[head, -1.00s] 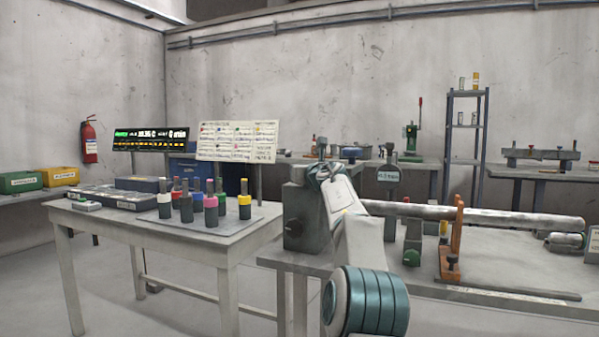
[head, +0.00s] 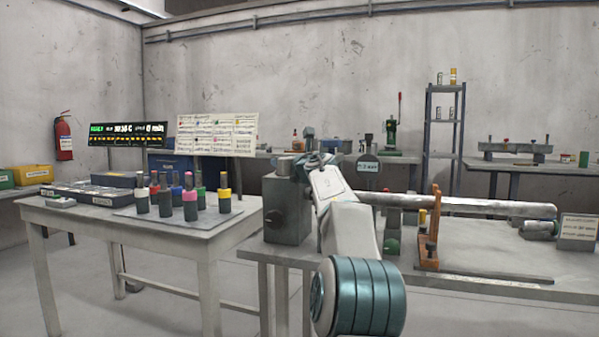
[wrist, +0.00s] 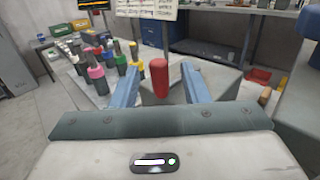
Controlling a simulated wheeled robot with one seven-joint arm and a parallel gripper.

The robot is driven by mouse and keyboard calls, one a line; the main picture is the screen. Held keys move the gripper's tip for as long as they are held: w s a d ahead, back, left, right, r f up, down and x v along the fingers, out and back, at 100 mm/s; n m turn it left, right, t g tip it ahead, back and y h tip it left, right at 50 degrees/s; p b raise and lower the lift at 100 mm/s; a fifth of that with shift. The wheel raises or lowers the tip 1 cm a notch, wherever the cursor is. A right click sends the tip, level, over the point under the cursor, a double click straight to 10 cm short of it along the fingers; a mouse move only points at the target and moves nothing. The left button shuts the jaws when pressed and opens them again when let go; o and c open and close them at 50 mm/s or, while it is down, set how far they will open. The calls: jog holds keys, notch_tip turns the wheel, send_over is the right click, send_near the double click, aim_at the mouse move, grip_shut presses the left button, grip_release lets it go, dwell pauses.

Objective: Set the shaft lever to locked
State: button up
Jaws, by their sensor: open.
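A red rounded grip (wrist: 159,78), which looks like the lever's handle, stands upright in the wrist view. My gripper (wrist: 160,74) is open, with one blue finger on each side of it and a visible gap on both sides. In the head view my gripper (head: 312,162) is by the top of a grey block (head: 287,212) at the left end of the long metal shaft (head: 480,207). My own arm hides the red grip there. I cannot read the lever's setting.
The shaft bench carries an orange upright (head: 431,235) and a small sign (head: 579,228). On the left, a white table (head: 150,232) holds several colour-banded holders. A lit display (head: 127,133) and a chart board (head: 217,134) stand behind it. Floor is clear between the tables.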

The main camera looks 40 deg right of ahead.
jog(key=b+v, duration=0.1)
jog(key=v, duration=0.9)
jog(key=shift+b, duration=0.4)
jog(key=shift+w, duration=0.1)
jog(key=a+r+m+g+h+p, duration=0.2)
jog(key=a+r+m+p, duration=0.2)
jog(key=a+m+p, duration=0.5)
jog(key=a+r+m+g+h+p, duration=0.2)
jog(key=a+r+m+p, duration=0.4)
jog(key=m+p, duration=0.45)
jog(key=s+a+f+m+g+y+p, duration=0.2)
jog(key=s+a+f+m+g+p, duration=0.1)
jog(key=s+a+p, duration=0.4)
jog(key=s+a+f+m+g+y+p, duration=0.3)
jog(key=s+a+m+p, duration=0.3)
jog(key=s+a, duration=0.3)
jog(key=s+a+f+m+g+y+p, duration=0.3)
jog(key=s+a+p, duration=0.4)
jog(key=s, duration=0.4)
jog(key=shift+a+f+m+g+p, duration=0.4)
jog(key=shift+f+m+g, duration=0.15)
jog(key=shift+m+g, duration=0.45)
jog(key=shift+w, duration=0.1)
jog(key=shift+c, duration=0.5)
jog(key=shift+d, duration=0.1)
